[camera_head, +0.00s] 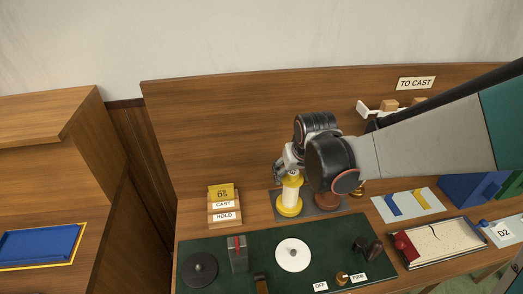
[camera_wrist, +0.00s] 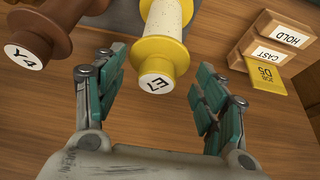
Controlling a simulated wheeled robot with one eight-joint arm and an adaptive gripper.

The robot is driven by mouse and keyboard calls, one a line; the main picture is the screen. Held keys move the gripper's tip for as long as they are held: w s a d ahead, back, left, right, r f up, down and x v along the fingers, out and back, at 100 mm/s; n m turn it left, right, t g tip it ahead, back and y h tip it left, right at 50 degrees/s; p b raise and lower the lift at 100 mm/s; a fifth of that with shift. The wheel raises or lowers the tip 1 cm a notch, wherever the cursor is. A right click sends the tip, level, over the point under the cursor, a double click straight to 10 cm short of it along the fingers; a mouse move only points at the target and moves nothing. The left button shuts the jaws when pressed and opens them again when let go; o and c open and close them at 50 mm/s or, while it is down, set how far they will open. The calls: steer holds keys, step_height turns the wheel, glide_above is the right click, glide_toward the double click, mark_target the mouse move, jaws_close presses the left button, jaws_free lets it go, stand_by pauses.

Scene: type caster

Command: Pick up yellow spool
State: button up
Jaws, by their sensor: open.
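The yellow spool (camera_head: 290,194) stands upright on a grey mat at the back of the desk, with a pale winding between yellow flanges. In the wrist view the yellow spool (camera_wrist: 160,55) shows a white label on its end, between and just ahead of the open fingers. My gripper (camera_wrist: 158,103) is open and empty, with a finger on each side of the spool's near end. In the head view my gripper (camera_head: 284,172) is at the spool's upper part, partly hidden by my wrist. I cannot tell whether the fingers touch it.
A brown spool (camera_wrist: 45,40) stands close beside the yellow one; it also shows in the head view (camera_head: 327,200). A wooden holder with CAST and HOLD labels (camera_head: 224,215) is to the left. A green board (camera_head: 330,240) with a white disc (camera_head: 293,254) lies in front.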

mark_target(291, 190)
steer(key=shift+b+x, duration=1.3)
steer(key=shift+x, duration=2.15)
steer(key=shift+s+d, duration=0.1)
steer(key=shift+d, duration=0.1)
steer(key=shift+c, duration=0.2)
steer(key=c, duration=1)
steer(key=shift+o, duration=0.2)
